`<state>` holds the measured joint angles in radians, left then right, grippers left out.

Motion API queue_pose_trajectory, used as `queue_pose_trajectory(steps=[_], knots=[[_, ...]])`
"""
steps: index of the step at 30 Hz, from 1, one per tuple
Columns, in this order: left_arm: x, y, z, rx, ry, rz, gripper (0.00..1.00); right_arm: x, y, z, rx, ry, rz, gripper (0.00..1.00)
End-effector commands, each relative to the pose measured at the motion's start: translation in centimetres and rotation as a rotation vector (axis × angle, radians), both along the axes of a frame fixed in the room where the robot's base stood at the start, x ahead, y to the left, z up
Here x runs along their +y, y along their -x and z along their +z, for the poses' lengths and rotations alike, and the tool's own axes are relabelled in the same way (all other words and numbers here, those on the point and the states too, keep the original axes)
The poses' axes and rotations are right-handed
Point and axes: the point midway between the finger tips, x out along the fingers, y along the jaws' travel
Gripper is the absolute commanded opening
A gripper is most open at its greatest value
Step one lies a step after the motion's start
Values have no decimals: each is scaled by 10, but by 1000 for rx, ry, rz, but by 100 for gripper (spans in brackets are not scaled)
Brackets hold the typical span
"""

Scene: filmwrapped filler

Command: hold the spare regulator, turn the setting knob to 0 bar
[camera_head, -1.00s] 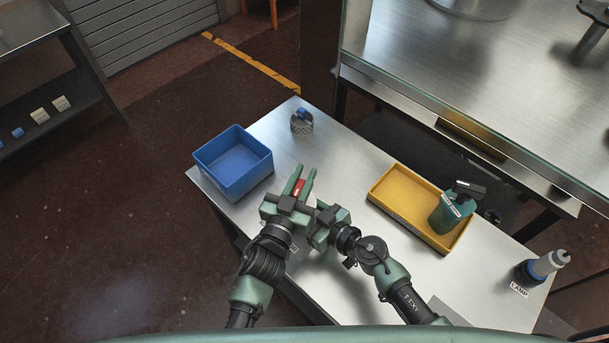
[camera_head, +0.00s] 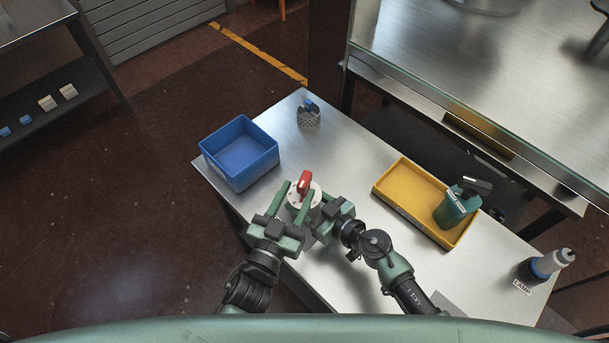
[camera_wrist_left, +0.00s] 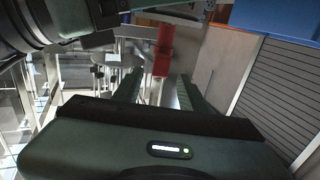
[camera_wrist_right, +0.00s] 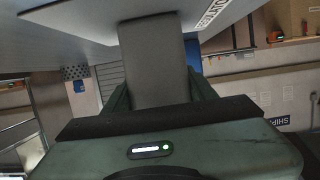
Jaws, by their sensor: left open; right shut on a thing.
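The spare regulator has a white round dial face (camera_head: 296,199) with a red setting knob (camera_head: 304,182) standing on it. The dial's markings are too small to read. My left gripper (camera_head: 297,190) is open, its two fingers reaching toward the knob from the near side. In the left wrist view the red knob (camera_wrist_left: 163,50) shows beyond and between the fingertips, seemingly not clamped. My right gripper (camera_head: 326,206) is shut on the regulator from the right and holds it above the table. The regulator's grey part (camera_wrist_right: 155,65) fills the right wrist view between the fingers.
On the steel table (camera_head: 345,165) stand a blue bin (camera_head: 240,174) at left, a grey perforated holder (camera_head: 309,118) at the back, a yellow tray (camera_head: 404,208) with a green device (camera_head: 457,209), and a lamp (camera_head: 545,264) at right. A higher steel bench (camera_head: 440,60) stands behind.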

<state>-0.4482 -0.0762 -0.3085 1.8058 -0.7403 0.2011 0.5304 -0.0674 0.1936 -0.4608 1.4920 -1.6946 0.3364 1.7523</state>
Motion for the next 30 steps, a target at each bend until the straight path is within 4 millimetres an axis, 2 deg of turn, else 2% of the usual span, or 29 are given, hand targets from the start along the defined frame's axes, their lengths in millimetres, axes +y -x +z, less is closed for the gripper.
queue_pose_trajectory(steps=[3, 7, 17, 18, 21, 23, 26, 29, 30], knots=[[8, 20, -1, 2, 0, 0, 42, 0, 0, 0, 0, 1, 0, 1], [14, 33, 0, 1, 0, 1, 42, 0, 0, 0, 0, 1, 0, 1], [16, 38, 1, -2, 1, 1, 42, 0, 0, 0, 0, 1, 0, 1], [16, 38, 1, -2, 1, 1, 45, 0, 0, 0, 0, 1, 0, 1], [13, 36, 5, -18, -5, -8, 68, 0, 0, 0, -1, 1, 0, 1], [5, 31, 14, -55, -16, -29, 68, 0, 0, 0, -1, 1, 1, 1], [-19, 19, 45, -183, -60, -98, 68, 0, 0, 0, -1, 1, 1, 1], [-58, 10, 92, -395, -136, -205, 68, 0, 0, 0, -1, 1, 1, 1], [-76, 9, 113, -497, -174, -253, 68, 0, 0, 0, -1, 1, 1, 1]])
